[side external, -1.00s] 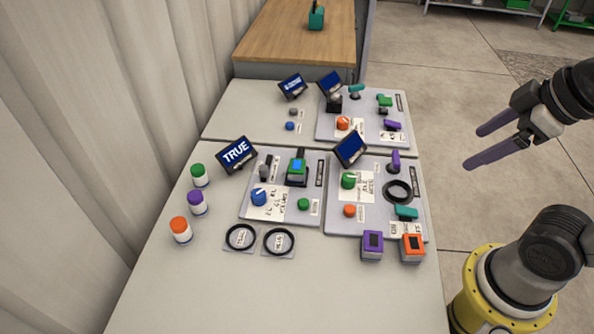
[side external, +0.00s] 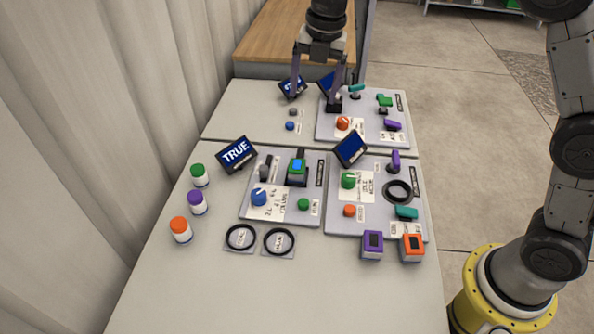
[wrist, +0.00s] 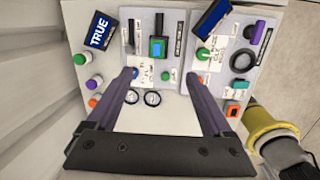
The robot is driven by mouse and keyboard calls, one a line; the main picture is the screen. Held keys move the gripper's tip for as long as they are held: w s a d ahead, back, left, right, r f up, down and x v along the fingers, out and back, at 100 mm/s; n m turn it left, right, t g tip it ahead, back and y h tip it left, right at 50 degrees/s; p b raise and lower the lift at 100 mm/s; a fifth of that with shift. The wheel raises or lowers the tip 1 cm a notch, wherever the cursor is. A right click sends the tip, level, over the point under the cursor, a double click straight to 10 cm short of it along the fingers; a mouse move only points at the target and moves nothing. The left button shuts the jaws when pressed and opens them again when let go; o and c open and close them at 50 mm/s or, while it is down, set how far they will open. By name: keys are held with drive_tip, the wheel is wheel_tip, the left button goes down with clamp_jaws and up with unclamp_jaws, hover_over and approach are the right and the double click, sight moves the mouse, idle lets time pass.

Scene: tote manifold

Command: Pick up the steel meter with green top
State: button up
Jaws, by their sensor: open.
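The steel meter with a green top (side external: 297,166) and a blue screen sits upright in a dark holder on the left grey panel (side external: 257,212). It also shows in the wrist view (wrist: 157,47), beyond the fingertips and near the middle between them. My gripper (side external: 315,96) is open and empty, pointing down in the air. In the side view it overlaps the far panel, well above the meter in the picture. Its two purple fingers (wrist: 160,75) are spread wide in the wrist view.
A purple-topped meter (side external: 372,245) and an orange-topped meter (side external: 412,248) stand at the front right. A tilted TRUE screen (side external: 236,153) is left of the green meter. A blue knob (side external: 258,197) and green button (side external: 303,204) are near it. The table front (side external: 270,295) is clear.

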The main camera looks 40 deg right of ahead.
wheel_tip(320, 180, down, 6)
drive_tip(key=w+a+g, duration=0.1)
drive_tip(key=w+a, duration=0.1)
hover_over(297, 166)
drive_tip(key=shift+g, duration=0.3)
drive_tip(key=f, duration=1)
drive_tip(key=shift+s+f, duration=0.2)
drive_tip(key=shift+w+f, duration=0.2)
drive_tip(key=shift+f, duration=2.7)
clamp_jaws()
